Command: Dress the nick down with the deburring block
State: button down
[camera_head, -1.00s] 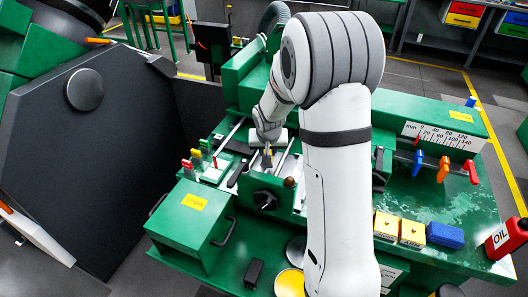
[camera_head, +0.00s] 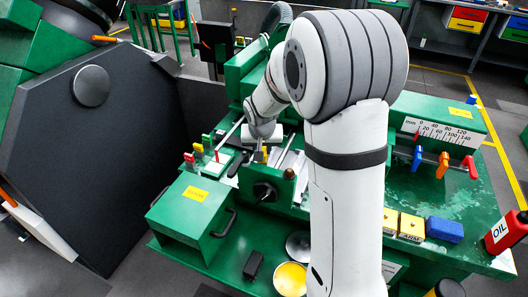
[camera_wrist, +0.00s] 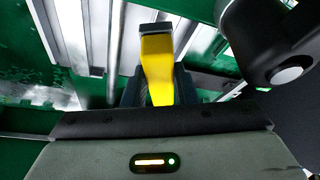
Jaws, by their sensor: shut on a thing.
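My gripper (camera_head: 262,149) is low over the green machine bed, mostly hidden behind my own wrist in the head view. In the wrist view my gripper (camera_wrist: 158,88) is shut on a yellow block with a grey end, which I take to be the deburring block (camera_wrist: 157,65). The block sticks out past the dark fingers, over bright metal rails (camera_wrist: 185,38). I cannot tell whether its grey end touches a surface. The nick cannot be made out in either view.
A dark round-ended part (camera_wrist: 285,50) is close at the right in the wrist view. A green box (camera_head: 190,222) with a yellow label stands at the front left. Coloured levers (camera_head: 442,165), a blue block (camera_head: 444,229) and a red oil can (camera_head: 507,233) are at the right.

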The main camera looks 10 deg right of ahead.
jog(key=shift+r+p, duration=1.2)
jog(key=shift+r, duration=1.4)
